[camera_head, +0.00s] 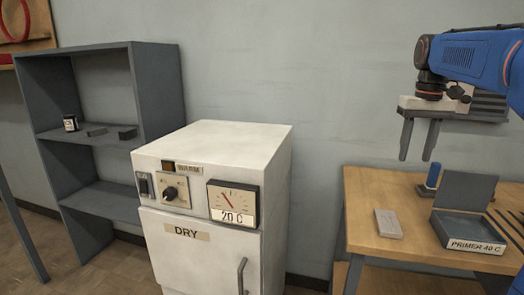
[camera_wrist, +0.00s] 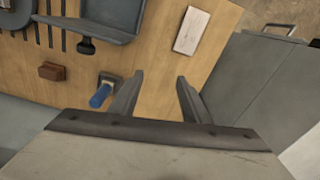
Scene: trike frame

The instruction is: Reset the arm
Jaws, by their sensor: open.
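My gripper (camera_head: 418,140) hangs at the upper right of the head view, fingers pointing down, open and empty. It is above the left part of the wooden workbench (camera_head: 362,218). In the wrist view my gripper (camera_wrist: 158,90) shows its two fingers spread apart over the bench top, with nothing between them. My blue arm reaches in from the right edge of the head view.
On the bench are an open box labelled PRIMER 40 C (camera_head: 472,246), a pale block (camera_head: 388,223) and a blue-handled tool (camera_head: 433,175). A white cabinet labelled DRY (camera_head: 205,250) stands left of the bench. A grey shelf (camera_head: 158,90) stands farther left.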

